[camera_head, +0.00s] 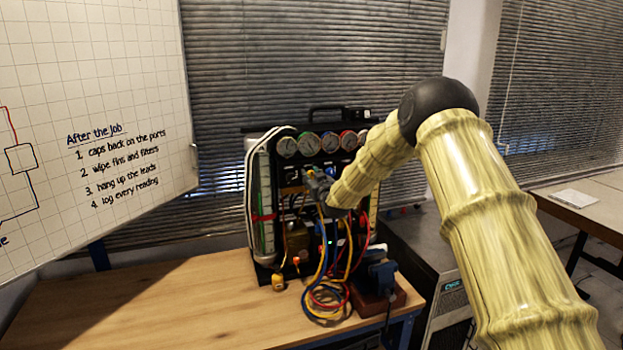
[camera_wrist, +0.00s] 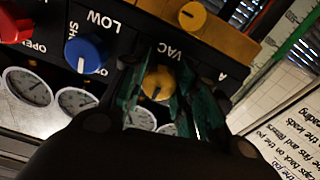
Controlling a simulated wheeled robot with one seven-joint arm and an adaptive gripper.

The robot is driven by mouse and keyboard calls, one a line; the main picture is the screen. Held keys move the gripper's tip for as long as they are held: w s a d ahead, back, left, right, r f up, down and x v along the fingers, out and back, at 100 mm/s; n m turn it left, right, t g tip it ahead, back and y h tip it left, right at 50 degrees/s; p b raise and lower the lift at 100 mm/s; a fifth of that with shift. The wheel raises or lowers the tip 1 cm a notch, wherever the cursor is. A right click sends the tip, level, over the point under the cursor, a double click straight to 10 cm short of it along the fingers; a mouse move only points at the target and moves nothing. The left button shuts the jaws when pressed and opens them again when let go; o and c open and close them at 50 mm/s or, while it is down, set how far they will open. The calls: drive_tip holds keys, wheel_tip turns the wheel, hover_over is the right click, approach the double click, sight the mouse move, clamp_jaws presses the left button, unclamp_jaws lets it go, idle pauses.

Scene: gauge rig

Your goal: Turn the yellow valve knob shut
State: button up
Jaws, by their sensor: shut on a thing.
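The yellow valve knob (camera_wrist: 158,84) sits on a dark panel beside the label "VAC" in the wrist view. My gripper (camera_wrist: 160,92) has its green fingers on either side of this knob and is shut on it. The fingers hide the knob's sides and part of the panel. In the head view my gripper (camera_head: 318,185) is at the front of the gauge rig (camera_head: 265,190), and the held knob cannot be made out there.
A blue knob (camera_wrist: 86,54) and a red knob (camera_wrist: 14,28) sit left of the held knob. Another yellow knob (camera_wrist: 192,16) is on an orange block above. Coloured hoses (camera_head: 325,295) hang below the rig onto the wooden bench (camera_head: 170,305), whose left part is clear.

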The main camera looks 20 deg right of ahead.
drive_tip(key=shift+f, duration=0.1)
drive_tip(key=m+b, duration=0.1)
drive_tip(key=b, duration=0.1)
drive_tip(key=m+b, duration=0.2)
drive_tip(key=b, duration=0.1)
drive_tip(key=shift+f+b, duration=0.25)
drive_tip(key=shift+b, duration=0.1)
drive_tip(key=m+b, duration=0.5)
drive_tip(key=b, duration=0.1)
drive_tip(key=shift+m+b, duration=0.4)
drive_tip(key=m+b, duration=0.4)
drive_tip(key=b, duration=0.1)
drive_tip(key=shift+r, duration=0.1)
drive_tip(key=m+b, duration=0.4)
drive_tip(key=m, duration=0.1)
drive_tip(key=shift+r, duration=0.3)
drive_tip(key=o, duration=1)
drive_tip(key=shift+a, duration=0.1)
